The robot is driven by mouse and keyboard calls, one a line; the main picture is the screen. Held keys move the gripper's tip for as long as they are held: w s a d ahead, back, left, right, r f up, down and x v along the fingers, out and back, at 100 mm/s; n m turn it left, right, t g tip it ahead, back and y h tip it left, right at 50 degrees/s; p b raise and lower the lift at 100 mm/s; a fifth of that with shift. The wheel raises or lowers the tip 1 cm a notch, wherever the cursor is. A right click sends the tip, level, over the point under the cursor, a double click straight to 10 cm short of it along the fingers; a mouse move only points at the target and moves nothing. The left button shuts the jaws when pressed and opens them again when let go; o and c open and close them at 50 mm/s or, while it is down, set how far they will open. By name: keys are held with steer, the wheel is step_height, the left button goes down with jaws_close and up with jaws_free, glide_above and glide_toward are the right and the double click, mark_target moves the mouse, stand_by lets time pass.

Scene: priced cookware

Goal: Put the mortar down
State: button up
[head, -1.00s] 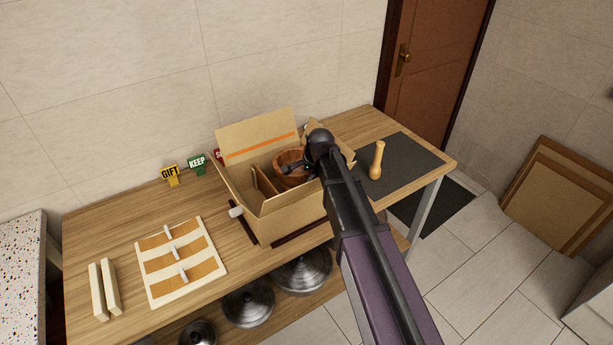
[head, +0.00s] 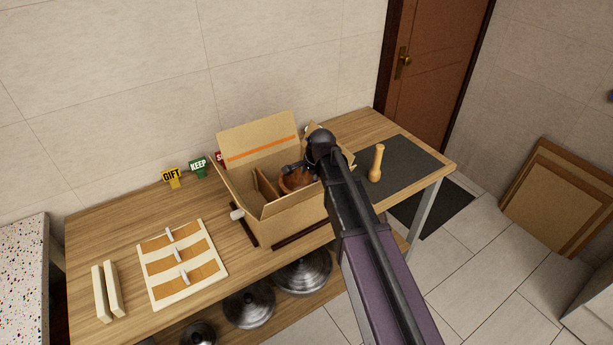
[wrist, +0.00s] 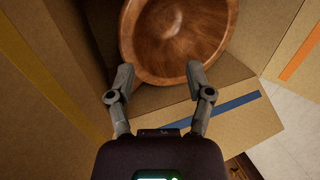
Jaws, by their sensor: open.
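The mortar (head: 295,181) is a brown wooden bowl inside the right compartment of the open cardboard box (head: 288,225). In the wrist view the mortar (wrist: 180,35) shows its hollow, with its near rim just beyond my fingertips. My gripper (wrist: 160,80) is open and its fingers are spread near the mortar's rim, with nothing held between them. In the head view my gripper (head: 298,168) is over the box, partly hidden by my arm. I cannot tell whether a fingertip touches the rim.
A wooden pestle (head: 377,163) stands on the dark mat (head: 408,165) right of the box. GIFT (head: 172,177) and KEEP (head: 198,166) signs stand behind. A rack with orange strips (head: 181,262) and pale bars (head: 106,290) lie at left.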

steer(key=p+v, duration=0.9)
steer(key=v, duration=0.2)
steer(key=shift+p, duration=0.35)
steer(key=shift+w+r, duration=0.1)
stand_by(0.8)
